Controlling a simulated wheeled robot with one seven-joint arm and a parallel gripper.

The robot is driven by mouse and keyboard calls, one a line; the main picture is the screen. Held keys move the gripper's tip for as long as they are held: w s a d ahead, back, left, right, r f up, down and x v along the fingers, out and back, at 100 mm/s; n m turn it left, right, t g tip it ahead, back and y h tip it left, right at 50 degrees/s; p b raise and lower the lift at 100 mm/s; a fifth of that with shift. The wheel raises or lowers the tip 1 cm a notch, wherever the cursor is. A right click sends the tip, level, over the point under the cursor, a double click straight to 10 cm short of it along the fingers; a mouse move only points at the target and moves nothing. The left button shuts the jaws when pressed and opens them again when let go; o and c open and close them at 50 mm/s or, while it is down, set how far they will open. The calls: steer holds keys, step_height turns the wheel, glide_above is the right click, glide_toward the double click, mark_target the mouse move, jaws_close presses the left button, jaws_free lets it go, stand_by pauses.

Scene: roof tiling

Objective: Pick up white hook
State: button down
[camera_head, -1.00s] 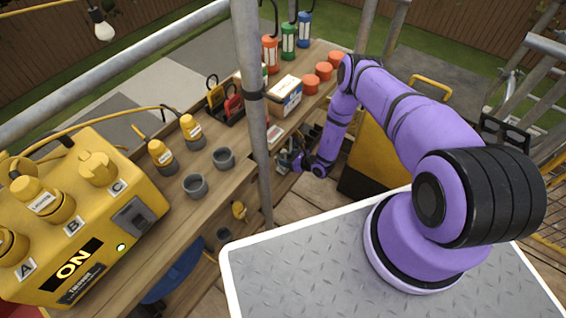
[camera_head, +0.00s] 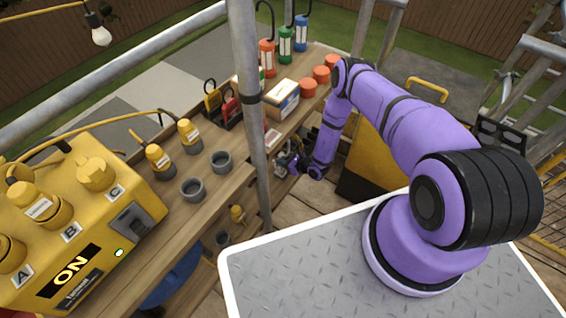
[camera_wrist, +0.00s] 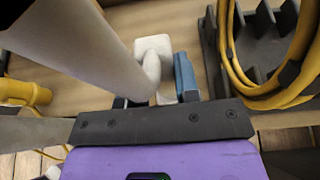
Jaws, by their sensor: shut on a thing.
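The white hook (camera_wrist: 153,52) shows in the wrist view as a pale, rounded piece at the shelf, between the fingers of my gripper (camera_wrist: 157,88). My gripper is shut on it. The blue right finger lies along the hook's right side; the left finger is mostly hidden behind a pole. In the head view my gripper (camera_head: 287,163) is low beside the workbench, behind the scaffold pole. The hook is too small and hidden to make out there.
A pale pole (camera_wrist: 85,45) crosses close on the left of the wrist view. A dark rack (camera_wrist: 226,60) with coiled yellow cable (camera_wrist: 290,85) stands on the right. In the head view the scaffold pole (camera_head: 250,90) rises beside the workbench (camera_head: 225,185).

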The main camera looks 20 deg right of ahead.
mark_target(284, 155)
steer(key=shift+r, duration=0.6)
step_height(284, 155, up, 2)
steer(key=shift+r, duration=0.1)
steer(key=s+r, duration=0.1)
steer(key=s, duration=1.5)
steer(key=shift+d+r, duration=0.25)
steer(key=shift+d, duration=0.2)
